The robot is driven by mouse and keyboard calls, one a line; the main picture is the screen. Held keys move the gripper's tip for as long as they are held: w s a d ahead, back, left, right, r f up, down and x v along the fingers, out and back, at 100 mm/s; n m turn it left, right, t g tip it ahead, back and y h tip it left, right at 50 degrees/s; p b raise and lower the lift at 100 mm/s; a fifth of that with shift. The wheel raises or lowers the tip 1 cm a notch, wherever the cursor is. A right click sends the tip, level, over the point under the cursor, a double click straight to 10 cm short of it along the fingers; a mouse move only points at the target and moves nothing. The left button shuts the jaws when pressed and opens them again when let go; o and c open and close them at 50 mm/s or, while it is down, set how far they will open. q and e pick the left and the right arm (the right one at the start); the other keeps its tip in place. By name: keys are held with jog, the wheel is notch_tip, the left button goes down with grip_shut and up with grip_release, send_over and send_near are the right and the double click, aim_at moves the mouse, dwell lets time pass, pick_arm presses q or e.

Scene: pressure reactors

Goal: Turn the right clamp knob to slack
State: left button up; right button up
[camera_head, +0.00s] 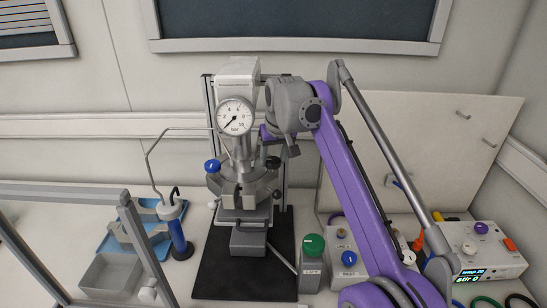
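The reactor (240,185) stands at the middle of the bench, with a pressure gauge (235,116) marked bar on its head. A blue knob (212,166) is on the left of the head and a dark knob (273,162) on the right. A small dark part, seemingly the right clamp knob (277,195), sits at the right side of the clamp ring. My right gripper (280,147) is over the right of the reactor head, above this part and apart from it. Its fingertips are partly hidden and overlap the head, so its opening is unclear. My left gripper is not in view.
Control boxes (485,262) are at the right. A blue tray (120,240), a blue-bodied tool (175,230) and a grey bin (108,274) are at the left. A bent tube (150,165) runs leftward.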

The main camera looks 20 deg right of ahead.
grip_shut()
